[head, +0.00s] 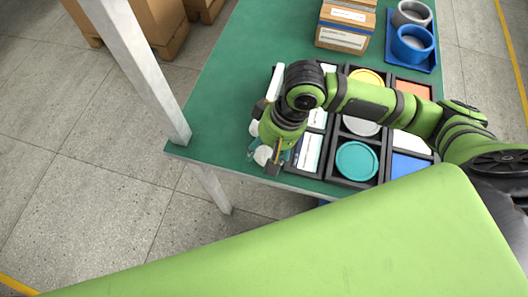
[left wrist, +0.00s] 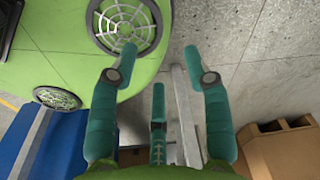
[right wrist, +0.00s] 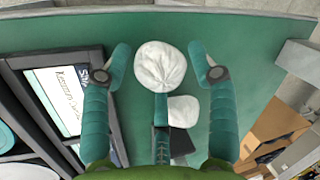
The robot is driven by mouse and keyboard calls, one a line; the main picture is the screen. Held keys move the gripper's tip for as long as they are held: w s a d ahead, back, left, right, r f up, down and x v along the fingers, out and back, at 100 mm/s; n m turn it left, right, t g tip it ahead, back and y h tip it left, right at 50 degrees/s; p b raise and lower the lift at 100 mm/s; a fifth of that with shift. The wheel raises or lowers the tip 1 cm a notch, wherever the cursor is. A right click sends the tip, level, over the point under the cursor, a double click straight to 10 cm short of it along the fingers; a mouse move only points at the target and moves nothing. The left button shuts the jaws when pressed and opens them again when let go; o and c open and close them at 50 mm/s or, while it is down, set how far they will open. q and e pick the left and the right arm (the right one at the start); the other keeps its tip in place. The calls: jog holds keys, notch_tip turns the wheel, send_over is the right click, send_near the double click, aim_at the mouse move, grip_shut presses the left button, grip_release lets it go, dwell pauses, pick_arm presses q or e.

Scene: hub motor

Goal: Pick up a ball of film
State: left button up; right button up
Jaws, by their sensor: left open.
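A white crumpled ball of film (right wrist: 160,67) lies on the green table between the open fingers of my right gripper (right wrist: 165,62) in the right wrist view. A second white ball of film (right wrist: 183,111) lies closer to the palm, partly hidden by a gripper part. In the head view the right gripper (head: 268,160) hangs over the table's front left corner, with one ball (head: 262,155) showing beside its fingers. My left gripper (left wrist: 165,65) is open and empty in the left wrist view, with my own green base and the floor beyond it. The left gripper does not show in the head view.
A black compartment tray (head: 325,170) with coloured round and flat items stands right of the balls. A white post (head: 135,65) rises at the table's left corner. Boxes (head: 345,27) and a blue tray with cups (head: 412,45) stand farther back. The green table (head: 225,95) is clear at left.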

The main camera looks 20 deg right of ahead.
jog(key=c, duration=0.4)
pick_arm(q)
jog(key=shift+s, duration=0.9)
pick_arm(e)
jog(key=shift+r, duration=0.1)
jog(key=shift+c, duration=0.2)
